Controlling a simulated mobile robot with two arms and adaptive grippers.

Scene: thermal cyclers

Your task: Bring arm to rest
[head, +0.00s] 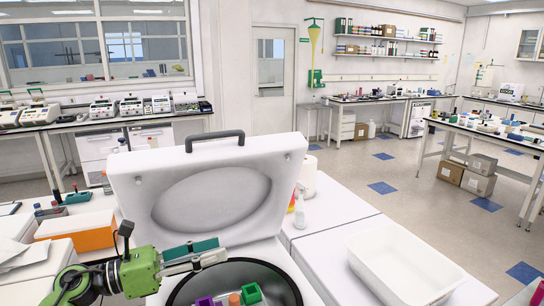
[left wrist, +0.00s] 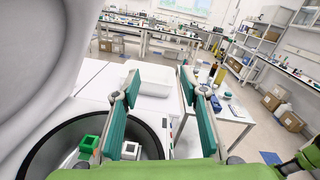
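My left gripper (head: 208,254) comes in from the lower left in the head view, in front of the open lid (head: 215,185) of a white machine and close to the rim of its round dark bowl (head: 290,285). In the left wrist view my left gripper (left wrist: 160,80) has its two teal-padded fingers spread apart, with nothing between them. Several coloured blocks lie in the bowl, among them a green one (head: 251,293) and a purple one (head: 204,301).
A white tray (head: 405,265) stands on the bench right of the machine. An orange-and-white box (head: 75,230) and a tube rack stand at the left. The raised lid stands close beside my left gripper. Open floor lies beyond the bench.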

